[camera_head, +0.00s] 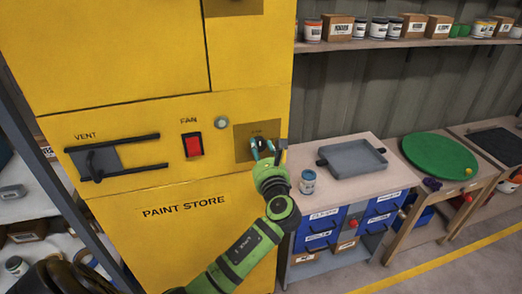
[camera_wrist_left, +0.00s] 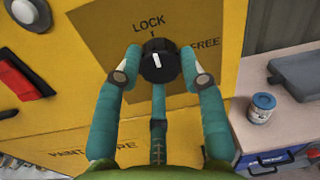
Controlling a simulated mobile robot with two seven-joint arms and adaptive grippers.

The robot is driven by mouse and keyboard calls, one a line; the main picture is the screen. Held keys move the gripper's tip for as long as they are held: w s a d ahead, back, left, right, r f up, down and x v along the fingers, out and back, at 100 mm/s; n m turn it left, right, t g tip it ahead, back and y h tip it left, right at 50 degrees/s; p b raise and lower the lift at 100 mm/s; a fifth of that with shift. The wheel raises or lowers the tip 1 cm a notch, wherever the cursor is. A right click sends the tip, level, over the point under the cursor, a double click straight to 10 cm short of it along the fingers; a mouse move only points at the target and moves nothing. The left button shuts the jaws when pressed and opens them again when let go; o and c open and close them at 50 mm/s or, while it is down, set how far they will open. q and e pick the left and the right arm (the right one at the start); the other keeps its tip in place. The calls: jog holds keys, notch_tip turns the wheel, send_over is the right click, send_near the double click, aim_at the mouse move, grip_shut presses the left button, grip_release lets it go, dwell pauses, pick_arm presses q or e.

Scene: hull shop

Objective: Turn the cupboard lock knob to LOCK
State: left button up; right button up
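The lock knob (camera_wrist_left: 158,62) is a round black knob with a white pointer mark, on a tan plate (camera_wrist_left: 105,35) on the yellow cupboard (camera_head: 150,60). In the left wrist view its mark points up toward LOCK, with FREE printed to the upper right. My left gripper (camera_wrist_left: 160,55) is at the knob, with one teal finger against each side and a third finger below. It looks shut on the knob. In the head view the gripper (camera_head: 268,152) covers much of the plate, and the knob is mostly hidden. My right gripper is in neither view.
A red fan switch (camera_head: 193,145) and a grey round button (camera_head: 222,123) sit left of the plate. A vent slider (camera_head: 100,160) is further left. A jar (camera_head: 308,182) and a grey tray (camera_head: 352,158) stand on the bench to the right.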

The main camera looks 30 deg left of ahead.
pick_arm(q)
jog(key=shift+o, duration=1.2)
jog(key=shift+f, duration=0.1)
jog(key=shift+d, duration=0.1)
jog(key=v, duration=1.2)
